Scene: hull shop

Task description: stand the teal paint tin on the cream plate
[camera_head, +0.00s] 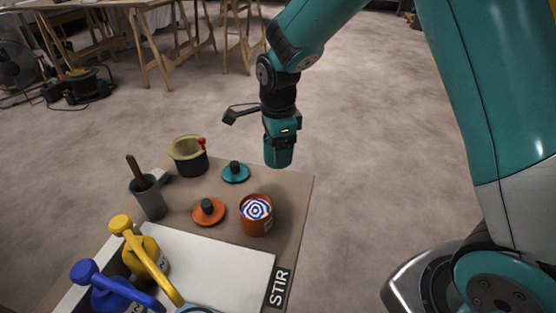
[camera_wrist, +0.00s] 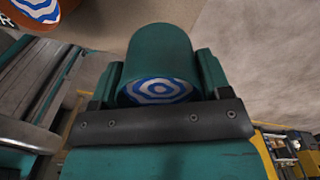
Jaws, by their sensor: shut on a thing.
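My gripper (camera_head: 279,143) is shut on the teal paint tin (camera_head: 278,157), which hangs upright below it near the bench's back right corner. In the wrist view the teal tin (camera_wrist: 160,50) sits between the two fingers (camera_wrist: 160,75), its blue-and-white ringed face towards the camera. A pale, flat rectangular plate (camera_head: 215,262), likely the cream plate, lies at the bench's front, beside a dark STIR label (camera_head: 279,287). The tin is behind and above it, apart from it.
An orange tin (camera_head: 256,224) with ringed paint stands behind the plate. An orange lid (camera_head: 208,213), teal lid (camera_head: 235,175), dark pot (camera_head: 191,163) and grey cup (camera_head: 149,203) stand around it.

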